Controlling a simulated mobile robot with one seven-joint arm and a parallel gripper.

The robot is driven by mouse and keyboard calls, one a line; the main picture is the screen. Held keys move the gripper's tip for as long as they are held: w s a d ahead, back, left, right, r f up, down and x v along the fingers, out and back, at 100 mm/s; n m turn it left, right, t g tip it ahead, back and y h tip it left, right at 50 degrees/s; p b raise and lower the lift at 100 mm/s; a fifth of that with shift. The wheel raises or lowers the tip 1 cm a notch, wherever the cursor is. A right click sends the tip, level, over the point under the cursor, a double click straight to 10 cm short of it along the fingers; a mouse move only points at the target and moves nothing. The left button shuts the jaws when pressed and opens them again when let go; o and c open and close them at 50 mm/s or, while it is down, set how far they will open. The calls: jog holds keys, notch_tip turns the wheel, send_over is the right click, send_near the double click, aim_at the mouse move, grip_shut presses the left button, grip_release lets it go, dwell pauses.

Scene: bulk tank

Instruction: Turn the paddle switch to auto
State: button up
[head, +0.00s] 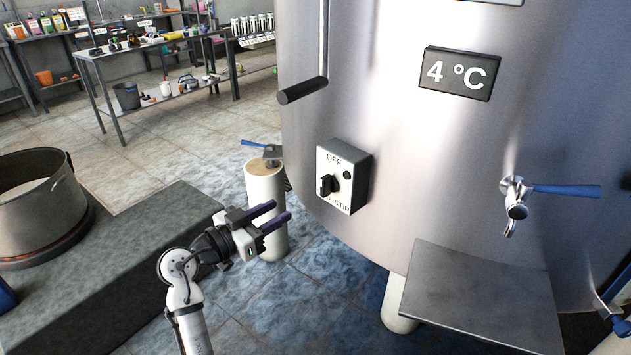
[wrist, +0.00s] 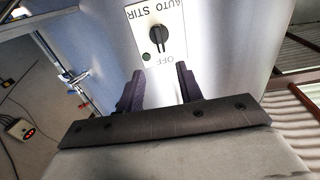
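The switch box (head: 343,177) is mounted on the front of the steel tank, with OFF at the top and STIR at the lower right. Its black paddle switch (head: 328,185) sits in the middle of the white face. In the wrist view the face appears upside down, with AUTO and STIR at the top. The paddle (wrist: 156,38) there stands roughly upright, in line with OFF; which end is its pointer is unclear. My gripper (head: 273,212) is open and empty, left of and below the box. In the wrist view its two dark fingertips (wrist: 160,70) are apart, short of the paddle.
A steel tank (head: 400,150) fills the right side. A bar handle (head: 303,90) hangs above the box. A blue-handled tap (head: 515,195) and a metal shelf (head: 480,295) are to the right. A white post (head: 265,190) stands behind my gripper. A pot (head: 40,210) sits on the left ledge.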

aim_at(321, 186)
jog(key=p+x, duration=0.3)
jog(key=x, duration=0.9)
jog(key=shift+d+r, duration=0.1)
jog(key=shift+w+d+p, duration=0.3)
jog(key=shift+w+d, duration=0.1)
grip_shut()
